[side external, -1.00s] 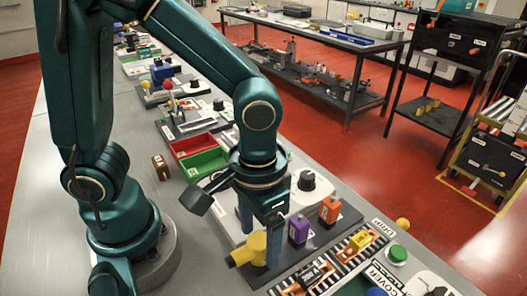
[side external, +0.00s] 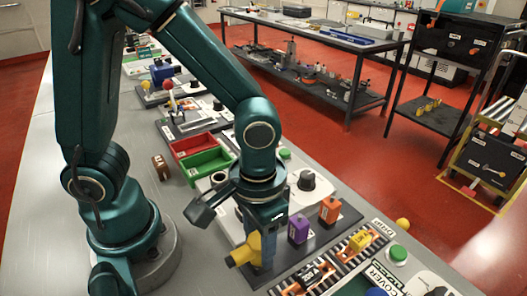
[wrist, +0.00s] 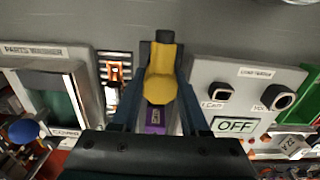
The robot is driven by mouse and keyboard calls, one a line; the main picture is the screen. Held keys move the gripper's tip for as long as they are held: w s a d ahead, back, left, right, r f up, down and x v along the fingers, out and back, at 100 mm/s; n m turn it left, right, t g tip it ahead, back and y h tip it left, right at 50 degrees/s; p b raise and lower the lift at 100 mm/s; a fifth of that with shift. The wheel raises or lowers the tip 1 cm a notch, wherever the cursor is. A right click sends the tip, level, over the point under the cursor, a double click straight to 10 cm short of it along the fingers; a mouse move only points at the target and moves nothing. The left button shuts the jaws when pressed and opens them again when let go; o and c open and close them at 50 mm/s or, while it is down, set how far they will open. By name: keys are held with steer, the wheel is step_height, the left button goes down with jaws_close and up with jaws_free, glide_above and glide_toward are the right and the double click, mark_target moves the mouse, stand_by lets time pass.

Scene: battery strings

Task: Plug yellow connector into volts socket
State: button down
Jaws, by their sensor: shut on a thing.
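The yellow connector (side external: 243,250) is at the near end of a dark base plate (side external: 316,246), beside the purple and orange connectors. It also shows in the wrist view (wrist: 161,75), between the fingers. My gripper (side external: 257,256) points down and is shut on it; its fingers also show in the wrist view (wrist: 160,104). I cannot tell whether the connector touches the plate. The white panel (wrist: 203,72) is at right in the wrist view. The socket labelled "Vol…" (wrist: 281,97) is at its right, with a second socket, the "Cam" one (wrist: 218,92), to its left.
A purple connector (side external: 298,229) stands close to my gripper, with an orange connector (side external: 329,209) beyond it. Red (side external: 193,146) and green (side external: 206,165) bins lie past the panel. A striped holder (side external: 325,268) is at the front. A dark knob (side external: 306,181) stands up from the panel.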

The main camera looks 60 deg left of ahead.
steer(key=shift+r, duration=1.85)
steer(key=shift+r, duration=2.4)
steer(key=shift+s+a+m, duration=0.1)
steer(key=shift+m, duration=1)
steer(key=w+a+r+n, duration=0.1)
steer(key=a, duration=0.8)
steer(key=w+a+r+n, duration=0.1)
steer(key=a, duration=0.9)
steer(key=shift+w+a+r, duration=0.15)
steer(key=shift+w, duration=0.2)
steer(key=shift+f, duration=2.9)
